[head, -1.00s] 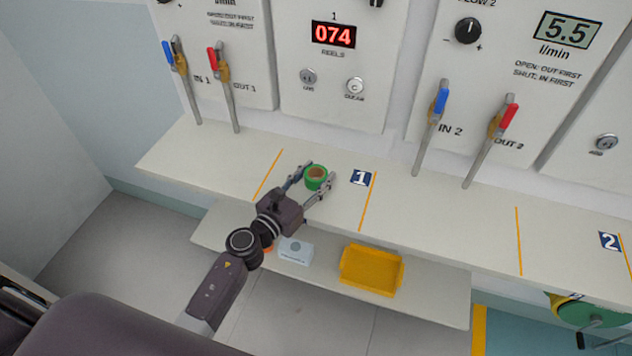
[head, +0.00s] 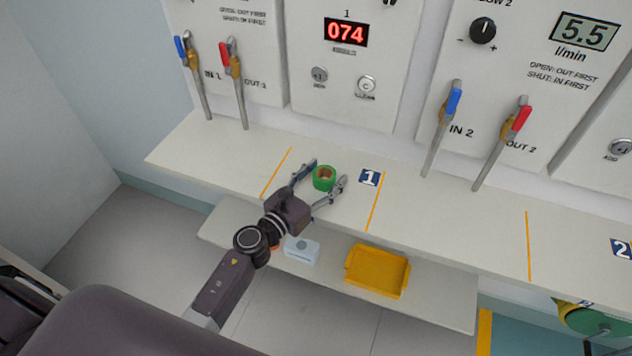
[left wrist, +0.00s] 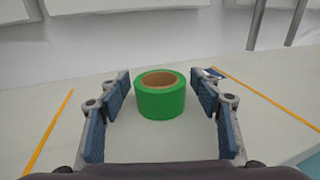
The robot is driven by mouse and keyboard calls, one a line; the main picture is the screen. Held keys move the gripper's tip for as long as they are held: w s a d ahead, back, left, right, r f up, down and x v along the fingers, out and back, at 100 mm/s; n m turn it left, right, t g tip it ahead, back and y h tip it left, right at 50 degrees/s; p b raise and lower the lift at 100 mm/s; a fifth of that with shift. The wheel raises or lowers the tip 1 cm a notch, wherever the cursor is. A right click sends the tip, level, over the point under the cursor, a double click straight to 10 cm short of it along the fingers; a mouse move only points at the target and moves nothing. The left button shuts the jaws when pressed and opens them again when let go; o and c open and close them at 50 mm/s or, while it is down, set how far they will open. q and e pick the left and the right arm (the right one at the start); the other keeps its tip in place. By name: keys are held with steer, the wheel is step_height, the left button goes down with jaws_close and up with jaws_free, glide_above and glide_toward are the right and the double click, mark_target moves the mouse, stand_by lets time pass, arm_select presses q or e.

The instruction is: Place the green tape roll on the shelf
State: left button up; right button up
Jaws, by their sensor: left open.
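The green tape roll (head: 324,179) lies flat on the white counter, between the two orange lines beside the "1" label. My left gripper (head: 322,177) is open, with its fingers on either side of the roll and gaps between. In the left wrist view the green tape roll (left wrist: 160,97) sits at the far end of the open fingers of my left gripper (left wrist: 164,95), its brown core facing up. The lower white shelf (head: 425,295) runs below the counter. My right gripper is not in view.
A yellow bin (head: 377,271) and a pale box (head: 301,249) stand on the lower shelf. Valve levers, such as the red-handled one (head: 236,85), rise behind the counter. The counter right of the "1" label (head: 369,177) is clear.

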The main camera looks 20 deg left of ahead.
arm_select(q)
steer(key=b+v, duration=0.2)
steer(key=v, duration=0.8)
steer(key=shift+s+a, duration=0.15)
steer(key=shift+s, duration=0.1)
steer(key=shift+b+v, duration=0.35)
steer(key=shift+v, duration=0.4)
steer(key=shift+r, duration=0.1)
